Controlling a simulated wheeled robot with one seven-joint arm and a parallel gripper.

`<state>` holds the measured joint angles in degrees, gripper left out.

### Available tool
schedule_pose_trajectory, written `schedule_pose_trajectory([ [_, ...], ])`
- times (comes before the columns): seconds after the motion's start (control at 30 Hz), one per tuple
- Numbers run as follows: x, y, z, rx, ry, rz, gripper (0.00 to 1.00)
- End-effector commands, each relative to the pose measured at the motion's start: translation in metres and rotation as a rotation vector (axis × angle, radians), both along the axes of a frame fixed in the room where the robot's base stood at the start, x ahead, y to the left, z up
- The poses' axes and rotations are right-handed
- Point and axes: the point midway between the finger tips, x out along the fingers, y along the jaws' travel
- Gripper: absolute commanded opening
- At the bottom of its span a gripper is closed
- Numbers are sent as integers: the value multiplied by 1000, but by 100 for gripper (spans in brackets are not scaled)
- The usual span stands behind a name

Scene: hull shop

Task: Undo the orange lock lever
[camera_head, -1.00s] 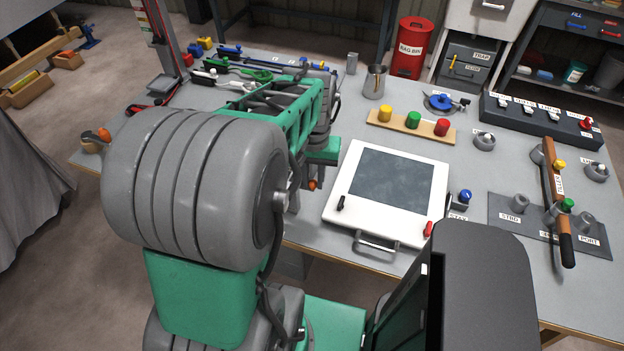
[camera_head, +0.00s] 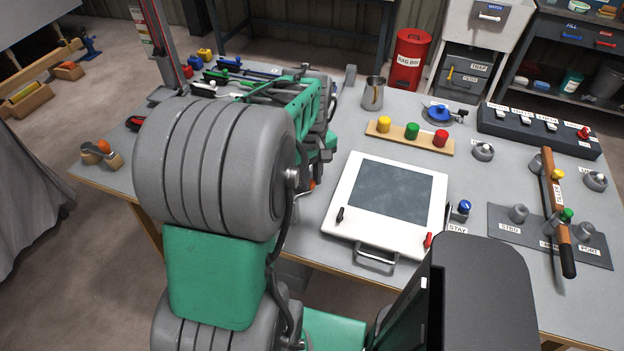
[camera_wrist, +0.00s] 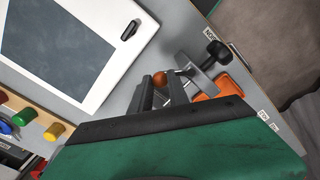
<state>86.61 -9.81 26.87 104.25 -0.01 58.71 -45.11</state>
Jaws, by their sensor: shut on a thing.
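In the wrist view, an orange ball knob (camera_wrist: 160,79) sits at the tips of my gripper (camera_wrist: 163,88). The two dark fingers are closed about it, and it looks like the end of the orange lock lever. Beside it is a grey metal clamp piece (camera_wrist: 197,74) with a black knob (camera_wrist: 217,52). A flat orange part (camera_wrist: 227,86) shows beyond the clamp; how it joins the knob is hidden. In the head view, my arm covers most of this spot, leaving only a bit of orange (camera_head: 312,184) near the table's front edge.
A white framed panel (camera_head: 345,213) with a handle lies right of my gripper. Behind it stands a wooden strip (camera_head: 397,132) with yellow, green and red knobs. A wooden piece with an orange ball (camera_head: 103,147) is at the table's left corner. Tools lie at the back left.

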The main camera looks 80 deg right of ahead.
Motion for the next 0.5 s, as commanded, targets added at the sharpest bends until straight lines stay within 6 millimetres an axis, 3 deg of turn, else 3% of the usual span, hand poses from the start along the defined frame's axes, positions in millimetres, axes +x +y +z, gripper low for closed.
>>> schedule_pose_trajectory([
  [0.5, 1, -2, 1, -3, 0, 37, 0],
])
